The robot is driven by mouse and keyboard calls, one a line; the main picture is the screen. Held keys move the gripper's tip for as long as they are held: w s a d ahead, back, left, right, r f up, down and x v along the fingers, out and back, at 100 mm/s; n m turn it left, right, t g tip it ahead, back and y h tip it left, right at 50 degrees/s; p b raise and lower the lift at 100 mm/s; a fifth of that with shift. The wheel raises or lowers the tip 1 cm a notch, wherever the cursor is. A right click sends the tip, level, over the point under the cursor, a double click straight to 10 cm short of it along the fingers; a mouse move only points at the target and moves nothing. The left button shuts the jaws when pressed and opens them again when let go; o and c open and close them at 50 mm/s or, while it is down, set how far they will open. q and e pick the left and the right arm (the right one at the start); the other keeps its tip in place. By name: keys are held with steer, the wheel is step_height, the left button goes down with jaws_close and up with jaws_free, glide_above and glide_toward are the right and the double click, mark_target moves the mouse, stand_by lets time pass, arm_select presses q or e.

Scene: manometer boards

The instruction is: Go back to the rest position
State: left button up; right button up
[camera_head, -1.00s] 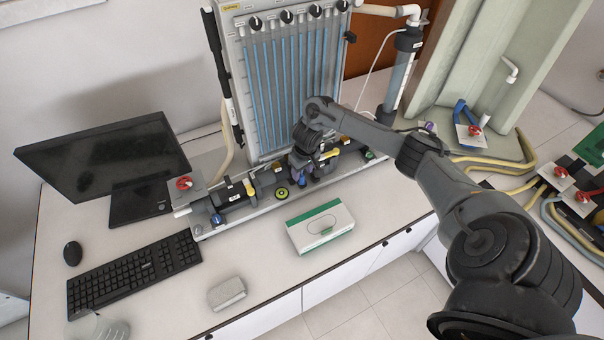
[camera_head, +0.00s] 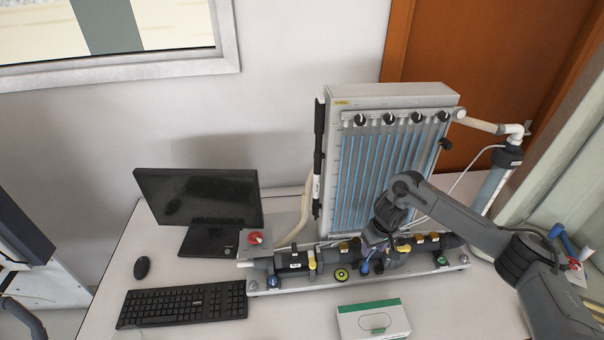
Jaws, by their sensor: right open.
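My right arm comes in from the lower right. Its gripper (camera_head: 376,252) is open and sits at the pipe assembly in front of the manometer board (camera_head: 392,97). Its fingers point down beside a small blue-handled part (camera_head: 365,267) and are partly hidden by the wrist; I cannot tell whether they touch it. The board stands upright with several blue tubes and a row of black knobs along its top. My left gripper is not in the view.
A monitor (camera_head: 200,195), a keyboard (camera_head: 183,304) and a mouse (camera_head: 142,268) stand on the left of the white bench (camera_head: 290,316). A green and white box (camera_head: 373,321) lies at the front. A clear vertical cylinder (camera_head: 492,184) stands right.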

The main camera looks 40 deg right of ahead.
steer(key=a+f+n+t+y+p, duration=0.3)
steer(key=a+n, duration=0.5)
steer(key=a, duration=2.1)
steer(key=s+a+r+t+h+p, duration=0.2)
steer(key=s+a+r, duration=0.1)
steer(key=s+a, duration=0.2)
steer(key=s+d+r+m+g+p, duration=0.1)
steer(key=s+r, duration=0.2)
steer(key=s, duration=0.3)
steer(key=s+d+r+g+p, duration=0.1)
steer(key=s+r, duration=0.2)
steer(key=s, duration=0.4)
steer(key=shift+r+m+g, duration=0.3)
steer(key=shift+m+g, duration=0.1)
steer(key=shift+w, duration=0.1)
